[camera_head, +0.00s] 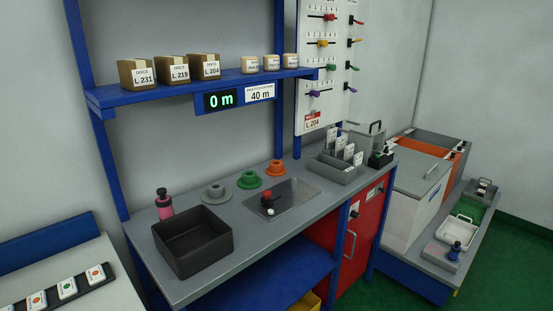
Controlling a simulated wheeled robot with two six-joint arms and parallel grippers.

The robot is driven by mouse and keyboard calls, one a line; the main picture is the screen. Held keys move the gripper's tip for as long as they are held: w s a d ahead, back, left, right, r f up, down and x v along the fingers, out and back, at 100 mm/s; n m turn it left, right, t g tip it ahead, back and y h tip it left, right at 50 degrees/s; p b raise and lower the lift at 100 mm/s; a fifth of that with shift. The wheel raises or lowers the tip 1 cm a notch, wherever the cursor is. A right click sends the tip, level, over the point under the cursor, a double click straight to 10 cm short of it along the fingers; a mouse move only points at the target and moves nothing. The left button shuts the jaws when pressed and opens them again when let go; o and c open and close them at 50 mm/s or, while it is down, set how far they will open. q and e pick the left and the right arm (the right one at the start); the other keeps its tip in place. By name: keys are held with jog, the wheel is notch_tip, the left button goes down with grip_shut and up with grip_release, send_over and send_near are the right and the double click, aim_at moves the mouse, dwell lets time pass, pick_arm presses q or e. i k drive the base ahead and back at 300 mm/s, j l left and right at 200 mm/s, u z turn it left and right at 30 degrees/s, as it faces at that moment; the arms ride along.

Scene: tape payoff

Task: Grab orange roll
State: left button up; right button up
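The orange roll (275,168) lies on the grey bench top (313,201), towards the back edge. It is a flat spool with a raised centre. A green roll (249,180) sits just to its left, and a grey roll (216,193) is further left in the same row. The three rolls stand apart from the black bin. Neither of my grippers shows in the head view.
An open black bin (226,244) stands at the bench's front left, with a pink bottle (164,205) behind it. A metal plate (300,205) with a red-and-black handle lies in front of the orange roll. A grey card holder (338,172) stands right. A shelf (215,82) overhangs the back.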

aim_at(275, 168)
jog(key=i+l+u, duration=0.1)
jog(key=i+l, duration=0.3)
jog(key=l, duration=0.25)
jog(key=i+l+u, duration=0.15)
jog(key=l, duration=0.15)
jog(key=i+l, duration=0.2)
jog(key=l, duration=0.15)
jog(key=i+l+u, duration=0.15)
jog(key=l, duration=0.15)
jog(key=i+l, duration=0.15)
jog(key=l, duration=0.25)
jog(key=i+l+u, duration=0.15)
jog(key=l, duration=0.2)
